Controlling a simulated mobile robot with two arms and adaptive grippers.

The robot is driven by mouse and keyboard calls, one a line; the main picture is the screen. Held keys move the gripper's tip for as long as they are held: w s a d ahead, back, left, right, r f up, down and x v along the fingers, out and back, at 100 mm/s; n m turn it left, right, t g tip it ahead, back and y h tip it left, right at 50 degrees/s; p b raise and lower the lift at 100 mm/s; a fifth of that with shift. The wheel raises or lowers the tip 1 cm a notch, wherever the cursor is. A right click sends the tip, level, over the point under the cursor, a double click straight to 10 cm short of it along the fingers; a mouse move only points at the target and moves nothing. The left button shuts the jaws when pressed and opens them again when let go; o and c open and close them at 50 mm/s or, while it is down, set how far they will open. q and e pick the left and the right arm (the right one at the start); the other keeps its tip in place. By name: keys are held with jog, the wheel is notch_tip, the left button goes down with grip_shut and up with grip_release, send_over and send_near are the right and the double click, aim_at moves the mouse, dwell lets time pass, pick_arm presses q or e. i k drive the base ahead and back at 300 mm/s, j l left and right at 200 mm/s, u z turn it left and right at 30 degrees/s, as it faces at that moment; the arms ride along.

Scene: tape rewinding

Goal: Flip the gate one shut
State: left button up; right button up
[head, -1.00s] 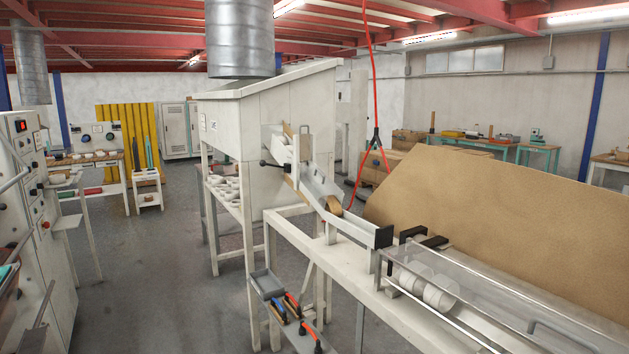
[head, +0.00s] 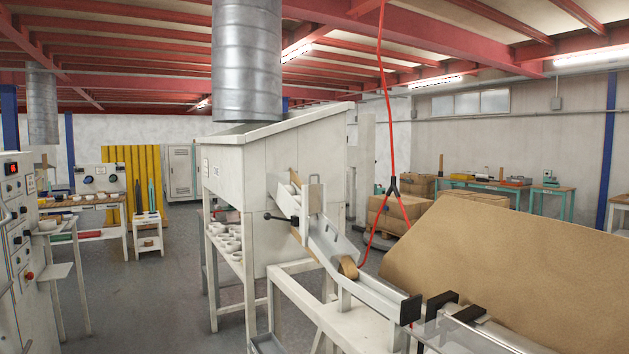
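A white gate assembly (head: 314,197) sits at the top of a sloping chute, on the side of a white hopper-like cabinet (head: 226,173). A lever with a black ball knob (head: 268,216) sticks out to the left of it. I cannot tell whether this is gate one, or whether it stands open or shut. The pale metal chute (head: 330,242) runs down to the right to a black end block (head: 410,309). One brown tape roll (head: 348,267) stands on edge in the chute, partway down. Neither of my grippers is in view.
A large tan board or sheet (head: 510,265) fills the right side. A red cable (head: 388,110) hangs behind the chute. A grey control cabinet (head: 18,250) stands at the left edge. The floor (head: 140,310) between it and the white cabinet is clear.

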aim_at(314, 189)
jog(key=i+j+z, duration=0.2)
jog(key=z, duration=0.5)
jog(key=i+j+z, duration=0.1)
jog(key=j, duration=0.2)
jog(key=i+j+z, duration=0.15)
jog(key=j, duration=0.2)
jog(key=i+j+z, duration=0.1)
jog(key=j, duration=0.25)
jog(key=i+j+z, duration=0.15)
jog(key=j, duration=0.2)
jog(key=i+j+z, duration=0.1)
jog(key=j, duration=0.25)
jog(key=i+j, duration=0.1)
jog(key=j, duration=0.35)
jog(key=i+j, duration=0.15)
jog(key=j, duration=0.3)
jog(key=i+j, duration=0.1)
jog(key=j, duration=0.35)
